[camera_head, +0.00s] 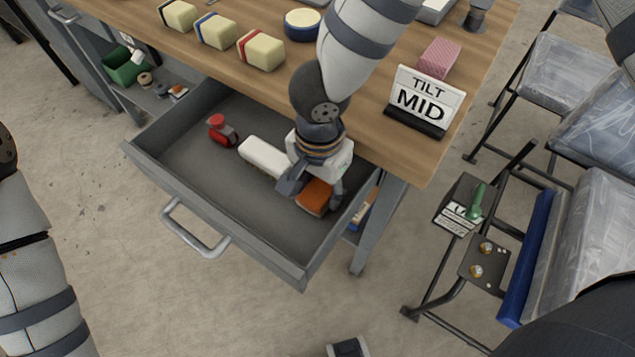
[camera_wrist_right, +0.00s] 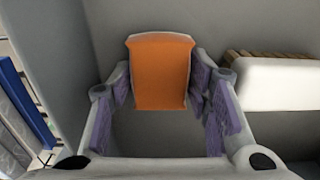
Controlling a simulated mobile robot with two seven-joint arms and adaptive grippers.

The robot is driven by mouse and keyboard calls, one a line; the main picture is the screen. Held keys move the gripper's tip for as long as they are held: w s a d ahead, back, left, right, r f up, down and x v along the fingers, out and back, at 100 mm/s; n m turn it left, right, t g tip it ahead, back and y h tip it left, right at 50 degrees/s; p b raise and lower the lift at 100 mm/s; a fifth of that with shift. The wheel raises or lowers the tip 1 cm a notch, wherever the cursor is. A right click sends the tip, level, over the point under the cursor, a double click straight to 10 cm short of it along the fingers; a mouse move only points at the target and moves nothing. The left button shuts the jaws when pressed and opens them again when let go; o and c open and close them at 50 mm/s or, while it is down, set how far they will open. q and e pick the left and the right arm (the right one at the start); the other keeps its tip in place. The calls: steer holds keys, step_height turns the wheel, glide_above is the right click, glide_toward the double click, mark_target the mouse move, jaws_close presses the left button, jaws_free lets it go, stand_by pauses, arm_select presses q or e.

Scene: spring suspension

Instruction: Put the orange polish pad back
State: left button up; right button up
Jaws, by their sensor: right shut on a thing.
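The orange polish pad (camera_head: 314,196) is at the right end of the open drawer (camera_head: 205,181). My right gripper (camera_head: 315,191) reaches down into the drawer and is shut on the pad. In the right wrist view the orange pad (camera_wrist_right: 162,72) sits between the two purple-lined fingers (camera_wrist_right: 165,95). I cannot tell whether the pad touches the drawer floor. Only part of my left arm shows, at the lower left of the head view; its gripper is not in view.
A white block-like brush (camera_head: 262,156) lies in the drawer beside the gripper, with a red item (camera_head: 221,131) further left. On the wooden bench top stand cream blocks (camera_head: 261,51), a blue-rimmed round tin (camera_head: 303,24), a pink block (camera_head: 440,57) and a "TILT MID" sign (camera_head: 424,101).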

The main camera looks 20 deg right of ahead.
mark_target(319, 189)
steer(key=o, duration=1.1)
steer(key=shift+f, duration=0.1)
arm_select(q)
steer(key=shift+w+r+t+p, duration=0.4)
steer(key=shift+w+r+p, duration=0.35)
steer(key=shift+w+r, duration=0.2)
arm_select(e)
step_height(319, 189, up, 12)
steer(key=shift+r, duration=0.2)
